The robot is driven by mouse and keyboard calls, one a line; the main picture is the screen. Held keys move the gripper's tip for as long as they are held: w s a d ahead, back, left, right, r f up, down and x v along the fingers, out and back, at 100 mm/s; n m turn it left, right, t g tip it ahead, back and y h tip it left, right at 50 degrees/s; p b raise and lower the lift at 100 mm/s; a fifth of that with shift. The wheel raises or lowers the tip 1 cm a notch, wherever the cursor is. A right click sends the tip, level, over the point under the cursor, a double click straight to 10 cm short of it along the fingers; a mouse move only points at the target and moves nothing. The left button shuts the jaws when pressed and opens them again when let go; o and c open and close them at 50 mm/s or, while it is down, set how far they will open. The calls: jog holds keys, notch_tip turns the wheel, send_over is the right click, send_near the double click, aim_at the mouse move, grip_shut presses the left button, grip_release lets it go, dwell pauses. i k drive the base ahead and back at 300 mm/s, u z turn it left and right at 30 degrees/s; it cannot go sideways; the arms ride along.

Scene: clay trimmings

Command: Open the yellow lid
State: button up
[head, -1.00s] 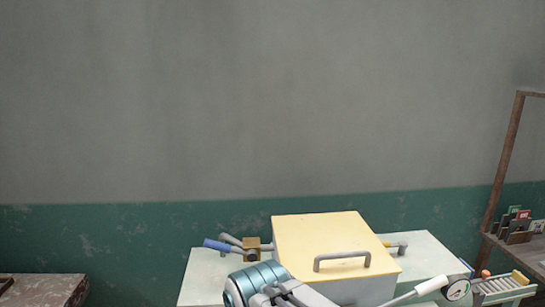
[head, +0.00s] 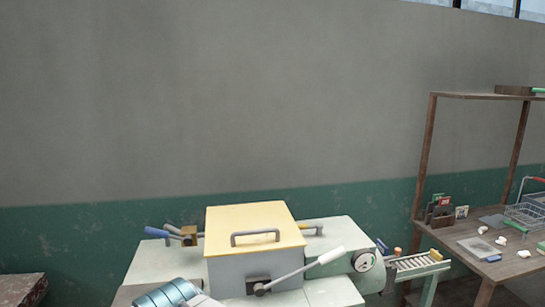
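The yellow lid (head: 250,218) sits shut on top of a grey box (head: 235,272) in the middle of a pale machine. A grey bar handle (head: 255,238) stands near the lid's front edge. Part of my arm shows at the bottom, in front and left of the box. My gripper itself cannot be made out in the view.
A white-tipped lever (head: 305,268) juts up right across the box's front, beside a round gauge (head: 363,261). A roller chute (head: 415,264) and a wooden bench (head: 490,255) stand at the right.

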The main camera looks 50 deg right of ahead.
aim_at(257, 227)
jog(key=k, duration=0.2)
jog(key=z, duration=1.2)
jog(key=i, duration=0.5)
